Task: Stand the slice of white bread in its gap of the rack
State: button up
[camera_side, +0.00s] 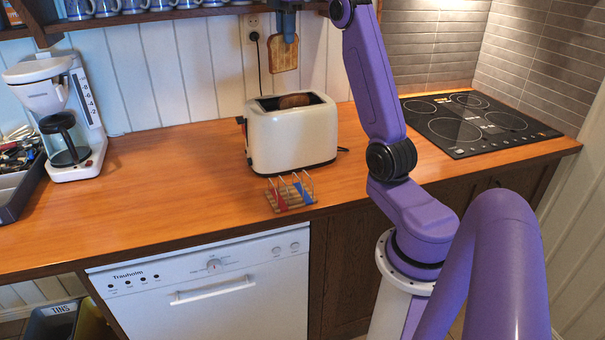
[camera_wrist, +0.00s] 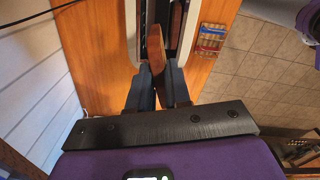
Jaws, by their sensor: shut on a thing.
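My gripper (camera_side: 289,38) is shut on a slice of bread (camera_side: 283,55), pale tan with a brown crust, and holds it upright in the air above the toaster. In the wrist view the held slice (camera_wrist: 155,48) is edge-on between the fingers (camera_wrist: 158,88). The rack (camera_side: 290,194) stands on the counter in front of the toaster, with a wooden base, thin wire dividers, and a red and a blue part. It also shows in the wrist view (camera_wrist: 211,40). I see no bread in the rack.
A cream toaster (camera_side: 291,138) stands behind the rack, with a darker brown slice (camera_side: 295,101) in its slot. A coffee maker (camera_side: 62,115) is at the left, a black hob (camera_side: 478,122) at the right. A shelf with mugs is above. The counter left of the rack is clear.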

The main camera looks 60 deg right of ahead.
jog(key=s+a+f+n, duration=0.1)
jog(key=s+a+n, duration=1)
jog(key=a+n, duration=0.35)
notch_tip(320, 180, down, 26)
jog(key=shift+d+r, duration=0.15)
jog(key=shift+d, duration=0.15)
jog(key=shift+s, duration=0.1)
jog(key=shift+o, duration=1.2)
jog(key=o, duration=0.4)
